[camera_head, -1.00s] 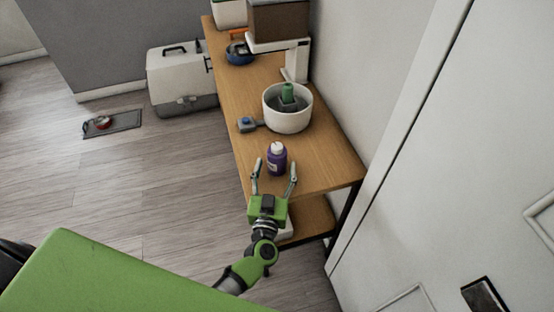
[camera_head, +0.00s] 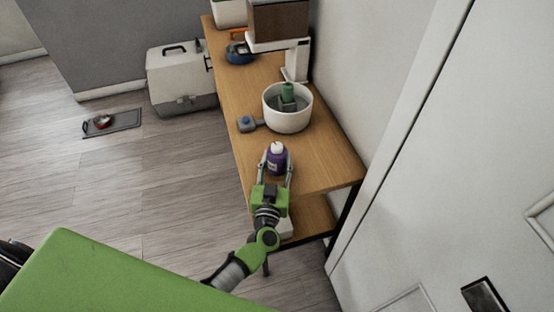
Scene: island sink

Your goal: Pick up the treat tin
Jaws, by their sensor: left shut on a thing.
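The thing at my left gripper is a small purple container with a white top (camera_head: 277,158), which I take to be the treat tin. It stands upright near the front end of the wooden table (camera_head: 322,168). My left gripper (camera_head: 275,168) has one finger on each side of its lower part and is shut on it. The fingertips are partly hidden against it. My right gripper is not in view.
A white pot (camera_head: 287,119) holding a green-topped item stands just behind the purple container. A small grey item with a blue top (camera_head: 246,124) lies left of the pot. A white wall and door (camera_head: 430,150) close off the right side.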

